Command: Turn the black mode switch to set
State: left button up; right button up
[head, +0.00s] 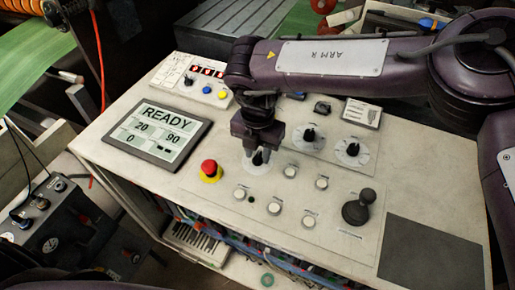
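A black pointer switch (258,159) on a pale round plate sits on the cream console, just below my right gripper. Its label is too small to read, so I cannot tell for sure that it is the mode switch. My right gripper (259,146) points down at this switch, with its fingertips at the knob's top. The fingers hide part of the knob, and I cannot tell whether they are closed on it. Two more black knobs with pale dials, one (310,135) and another (352,149), are to the right. My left gripper is not in view.
A red emergency button (209,169) is close left of the gripper. A display (156,133) reads READY, 20, 90 and 0. Several white buttons (274,208) and a black joystick (358,208) are in front. A dark pad (432,254) lies at right.

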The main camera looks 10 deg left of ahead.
jog(key=shift+c, duration=0.3)
grip_shut()
jog(key=shift+n, duration=0.3)
jog(key=shift+n+b, duration=0.35)
jog(key=shift+n, duration=1.45)
jog(key=shift+n+b, duration=0.45)
jog(key=shift+n, duration=1.85)
